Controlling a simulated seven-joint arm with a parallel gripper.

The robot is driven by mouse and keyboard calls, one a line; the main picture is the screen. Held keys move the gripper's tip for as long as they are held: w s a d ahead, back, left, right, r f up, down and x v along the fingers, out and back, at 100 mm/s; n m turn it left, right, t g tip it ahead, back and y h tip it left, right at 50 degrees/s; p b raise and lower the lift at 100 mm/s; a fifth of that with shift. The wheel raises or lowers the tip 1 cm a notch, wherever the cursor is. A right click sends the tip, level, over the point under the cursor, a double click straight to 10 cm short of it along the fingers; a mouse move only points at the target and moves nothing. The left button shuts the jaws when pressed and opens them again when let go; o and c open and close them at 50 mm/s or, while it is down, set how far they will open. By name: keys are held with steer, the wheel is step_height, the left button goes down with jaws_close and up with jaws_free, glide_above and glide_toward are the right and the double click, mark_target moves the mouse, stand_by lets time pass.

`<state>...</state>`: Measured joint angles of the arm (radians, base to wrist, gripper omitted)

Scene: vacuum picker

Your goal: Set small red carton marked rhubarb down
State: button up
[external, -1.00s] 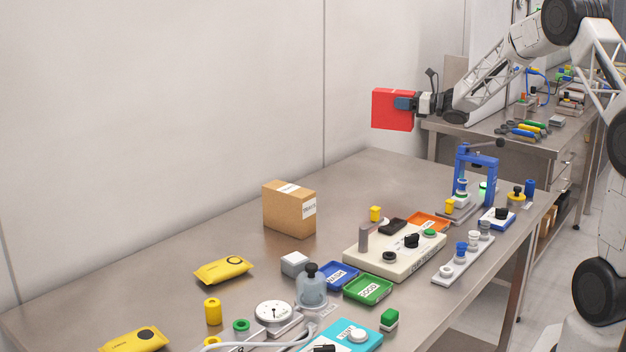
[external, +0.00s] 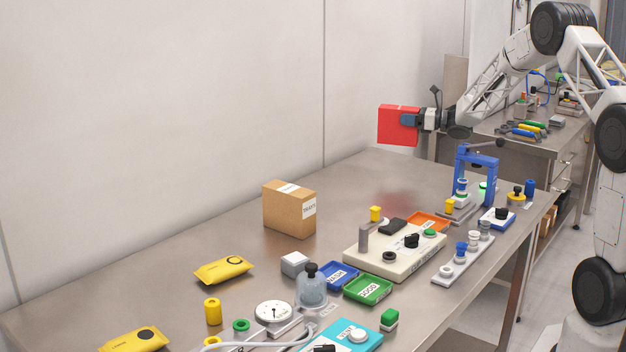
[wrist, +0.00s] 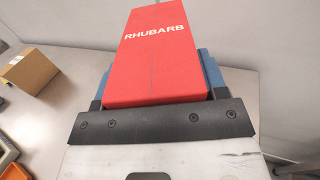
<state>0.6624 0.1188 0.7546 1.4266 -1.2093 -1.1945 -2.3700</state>
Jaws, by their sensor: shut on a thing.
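The small red carton (external: 392,125) is in the air above the far end of the steel table. In the wrist view the red carton (wrist: 152,60) shows the word RHUBARB on its face. My gripper (external: 409,120) is shut on the carton, with its blue fingers (wrist: 212,75) along the sides. A clear gap shows between the carton and the tabletop (external: 365,175), and a faint red reflection lies on the steel below.
A brown box (external: 289,209) stands on the table left of the carton. A blue press (external: 476,175), a beige control panel (external: 393,250), an orange tray (external: 430,222) and a green tray (external: 368,290) are on the right and front.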

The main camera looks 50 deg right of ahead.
mark_target(409, 145)
steer(key=shift+f, duration=3.05)
steer(key=shift+f, duration=1.9)
steer(key=shift+f, duration=0.1)
steer(key=o, duration=1.2)
steer(key=shift+s+d, duration=0.15)
steer(key=shift+s, duration=0.25)
steer(key=v, duration=1.1)
